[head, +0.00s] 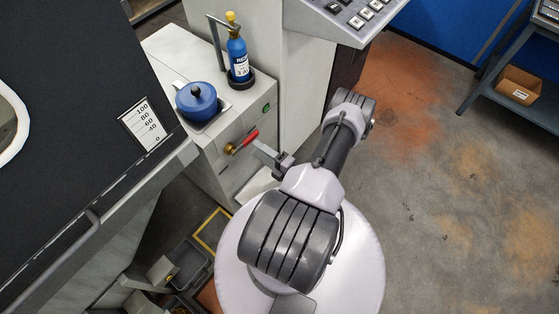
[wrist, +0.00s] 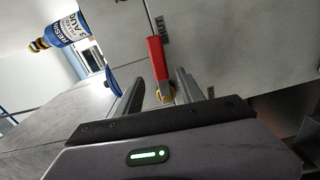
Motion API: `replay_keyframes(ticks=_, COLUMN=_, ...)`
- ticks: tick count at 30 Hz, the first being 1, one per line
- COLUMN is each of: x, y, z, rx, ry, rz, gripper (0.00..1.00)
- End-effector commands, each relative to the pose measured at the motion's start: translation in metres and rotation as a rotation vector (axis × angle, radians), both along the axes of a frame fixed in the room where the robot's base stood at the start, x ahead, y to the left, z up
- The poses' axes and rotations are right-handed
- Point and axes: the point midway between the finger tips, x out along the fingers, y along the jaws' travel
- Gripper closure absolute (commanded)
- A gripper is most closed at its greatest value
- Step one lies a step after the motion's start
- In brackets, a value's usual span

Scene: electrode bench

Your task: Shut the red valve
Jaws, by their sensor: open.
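The red valve handle (head: 247,139) is a short lever on a brass body (head: 230,149) on the front of the pale cabinet. In the head view the lever slants up to the right from the brass. In the wrist view the red lever (wrist: 157,60) and brass body (wrist: 165,96) appear between my gripper's two fingers (wrist: 158,82), with gaps on both sides. My gripper (head: 262,148) is open and empty, close to the cabinet front, just right of and below the lever in the head view. I cannot tell its exact distance from the lever.
A blue pot (head: 196,102) and a blue bottle (head: 238,58) stand on the cabinet top. A green button (head: 266,107) is on its front. A dark panel (head: 95,100) stands at left, dark bins (head: 185,265) below.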

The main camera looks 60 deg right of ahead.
Motion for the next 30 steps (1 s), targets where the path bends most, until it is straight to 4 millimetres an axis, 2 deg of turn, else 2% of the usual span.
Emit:
replay_keyframes(ticks=1, x=-0.018, y=0.002, z=0.003, rx=0.001, ry=0.001, rz=-0.011, gripper=0.55)
replay_keyframes(ticks=6, x=-0.070, y=0.015, z=0.002, rx=0.000, ry=0.000, rz=-0.009, gripper=0.55)
replay_keyframes(ticks=9, x=-0.090, y=0.020, z=0.002, rx=-0.002, ry=0.001, rz=-0.006, gripper=0.55)
replay_keyframes(ticks=12, x=-0.103, y=0.024, z=0.001, rx=-0.001, ry=0.000, rz=-0.002, gripper=0.55)
replay_keyframes(ticks=16, x=-0.108, y=0.026, z=0.000, rx=-0.001, ry=0.000, rz=-0.001, gripper=0.55)
replay_keyframes(ticks=27, x=-0.107, y=0.025, z=0.001, rx=-0.003, ry=0.001, rz=0.003, gripper=0.55)
replay_keyframes(ticks=29, x=-0.104, y=0.023, z=0.008, rx=-0.035, ry=0.016, rz=0.044, gripper=0.55)
replay_keyframes(ticks=30, x=-0.097, y=0.020, z=0.020, rx=-0.089, ry=0.038, rz=0.110, gripper=0.55)
